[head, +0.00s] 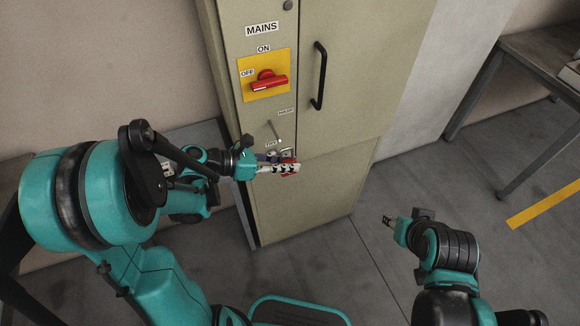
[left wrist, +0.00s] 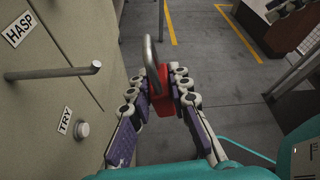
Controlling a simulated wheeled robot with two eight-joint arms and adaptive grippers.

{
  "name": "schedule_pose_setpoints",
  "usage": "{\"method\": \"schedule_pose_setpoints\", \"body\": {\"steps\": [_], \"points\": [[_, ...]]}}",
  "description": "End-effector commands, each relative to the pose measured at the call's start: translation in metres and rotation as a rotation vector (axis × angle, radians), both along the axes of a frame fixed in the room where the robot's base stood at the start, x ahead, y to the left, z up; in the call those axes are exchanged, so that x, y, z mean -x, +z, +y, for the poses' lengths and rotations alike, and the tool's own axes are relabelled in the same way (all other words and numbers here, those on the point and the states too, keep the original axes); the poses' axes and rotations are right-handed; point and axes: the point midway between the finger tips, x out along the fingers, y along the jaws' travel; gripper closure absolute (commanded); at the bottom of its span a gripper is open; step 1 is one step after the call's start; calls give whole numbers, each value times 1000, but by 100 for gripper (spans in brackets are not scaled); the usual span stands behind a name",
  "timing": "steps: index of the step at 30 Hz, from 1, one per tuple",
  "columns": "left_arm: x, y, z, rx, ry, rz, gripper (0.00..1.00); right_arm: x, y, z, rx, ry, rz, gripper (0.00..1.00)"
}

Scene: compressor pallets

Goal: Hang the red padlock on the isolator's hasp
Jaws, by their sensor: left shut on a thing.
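The red padlock (left wrist: 163,101) is between the fingers of my left gripper (head: 284,167), which is shut on it. Its grey shackle (left wrist: 151,58) points up in the left wrist view. In the head view the fingers cover most of the padlock. The hasp, a grey rod (left wrist: 60,73), sticks out of the cabinet beside the HASP label (left wrist: 18,29). It also shows in the head view (head: 274,132), just above my left gripper. The padlock is apart from the rod. The isolator's red handle (head: 268,84) lies nearly level on a yellow plate. My right gripper (head: 388,221) is small; its opening is unclear.
The beige cabinet (head: 310,205) has a black door handle (head: 319,76). A TRY label (left wrist: 64,122) and round button (left wrist: 82,130) sit below the rod. A table (head: 535,60) stands at the right. The floor between cabinet and table is open.

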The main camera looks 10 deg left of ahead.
Motion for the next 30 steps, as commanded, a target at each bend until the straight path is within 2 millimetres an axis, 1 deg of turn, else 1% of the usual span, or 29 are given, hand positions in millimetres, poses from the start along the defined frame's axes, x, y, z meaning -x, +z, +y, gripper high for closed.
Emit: {"method": "schedule_pose_setpoints", "body": {"steps": [26,30], "points": [[-46,-4,31,0,1,0,100,0,0,0,0,0,0,60],[-51,-9,35,0,1,0,100,0,-6,0,0,0,0,60]]}}
